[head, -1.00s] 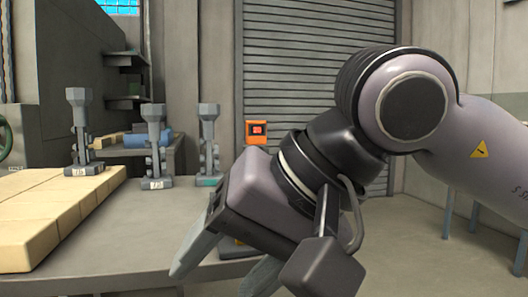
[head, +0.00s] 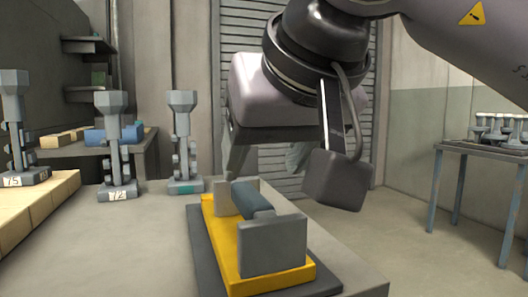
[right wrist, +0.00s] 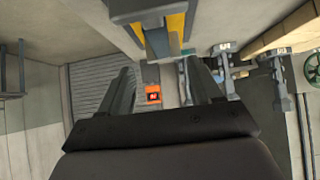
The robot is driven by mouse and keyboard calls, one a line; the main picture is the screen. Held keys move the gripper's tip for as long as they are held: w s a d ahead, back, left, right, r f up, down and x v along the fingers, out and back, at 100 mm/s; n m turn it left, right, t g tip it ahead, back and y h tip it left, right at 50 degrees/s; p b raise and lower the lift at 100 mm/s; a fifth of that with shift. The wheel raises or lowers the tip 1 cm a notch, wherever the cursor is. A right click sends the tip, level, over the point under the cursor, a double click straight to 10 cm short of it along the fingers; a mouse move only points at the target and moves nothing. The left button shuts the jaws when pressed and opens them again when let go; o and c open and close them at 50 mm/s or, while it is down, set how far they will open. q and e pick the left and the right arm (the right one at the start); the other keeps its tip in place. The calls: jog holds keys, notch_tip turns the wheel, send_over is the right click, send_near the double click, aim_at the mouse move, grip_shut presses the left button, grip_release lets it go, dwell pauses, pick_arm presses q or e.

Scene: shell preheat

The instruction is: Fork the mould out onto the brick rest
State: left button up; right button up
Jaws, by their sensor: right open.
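Several grey mould-like pieces with hexagonal funnel tops stand upright: one labelled 75 (head: 14,120) at the brick rest, one labelled 72 (head: 113,140) and one on a green-marked base (head: 183,140) on the bench. The tan brick rest (head: 35,208) is at the left. A yellow cradle (head: 225,255) with grey end plates holds a blue-grey bar (head: 252,198); I cannot tell whether it is the fork's handle. My right gripper (head: 262,168) is open and empty, fingers down, above and behind the cradle. The right wrist view shows its spread fingers (right wrist: 163,75) and the cradle (right wrist: 176,22). My left gripper is out of view.
The cradle sits on a dark mat (head: 205,270) near the grey bench's (head: 150,245) right edge. A blue-legged table (head: 480,150) with small pieces stands at the right. An orange box with a red display (right wrist: 153,94) shows in the right wrist view. Floor between the tables is clear.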

aim_at(249, 191)
jog(key=b+x, duration=0.2)
jog(key=x, duration=0.2)
jog(key=shift+w+f, duration=0.15)
jog(key=shift+f, duration=0.2)
jog(key=shift+w+a+f, duration=0.15)
jog(key=shift+w, duration=0.15)
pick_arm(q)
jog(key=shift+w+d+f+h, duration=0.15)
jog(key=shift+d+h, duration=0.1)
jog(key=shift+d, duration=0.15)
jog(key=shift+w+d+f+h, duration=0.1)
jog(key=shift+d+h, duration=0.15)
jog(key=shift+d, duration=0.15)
pick_arm(e)
jog(key=shift+x, duration=1.85)
grip_shut()
